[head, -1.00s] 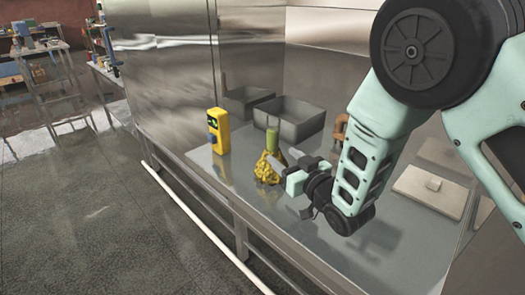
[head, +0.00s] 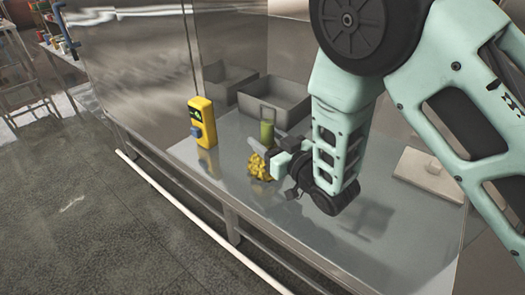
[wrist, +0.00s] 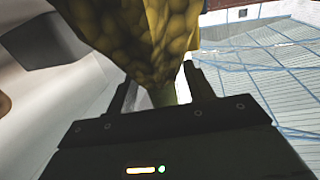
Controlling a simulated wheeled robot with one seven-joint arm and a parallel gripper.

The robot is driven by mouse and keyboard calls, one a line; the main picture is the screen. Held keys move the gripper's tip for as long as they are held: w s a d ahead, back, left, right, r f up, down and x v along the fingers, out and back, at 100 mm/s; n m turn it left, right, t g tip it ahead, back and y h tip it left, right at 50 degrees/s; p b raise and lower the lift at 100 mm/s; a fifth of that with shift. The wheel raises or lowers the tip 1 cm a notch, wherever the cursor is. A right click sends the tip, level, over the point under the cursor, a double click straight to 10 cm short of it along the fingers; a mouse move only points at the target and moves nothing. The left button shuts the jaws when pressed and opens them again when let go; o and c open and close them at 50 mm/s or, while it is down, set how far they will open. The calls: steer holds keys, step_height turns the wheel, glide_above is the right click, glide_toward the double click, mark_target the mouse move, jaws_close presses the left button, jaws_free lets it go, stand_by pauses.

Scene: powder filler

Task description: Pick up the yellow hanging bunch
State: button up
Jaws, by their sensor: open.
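The yellow bunch (head: 258,167) is on the steel counter in the head view, in front of a green cylinder. My gripper (head: 266,152) is at its upper part and hides some of it. In the wrist view the lumpy yellow bunch (wrist: 150,38) fills the top middle, and its narrow greenish end lies between the two dark fingers of my gripper (wrist: 160,88). The fingers are apart, with a visible gap beside that narrow end. I cannot tell whether either finger touches it.
The green cylinder (head: 267,133) stands just behind the bunch. A yellow device (head: 203,122) stands to the left, grey bins (head: 274,100) at the back, and a pale flat block (head: 430,172) at the right. The counter front (head: 285,235) is clear.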

jaws_close()
steer(key=shift+r, duration=0.1)
steer(key=shift+r+b, duration=0.6)
steer(key=shift+r, duration=4.3)
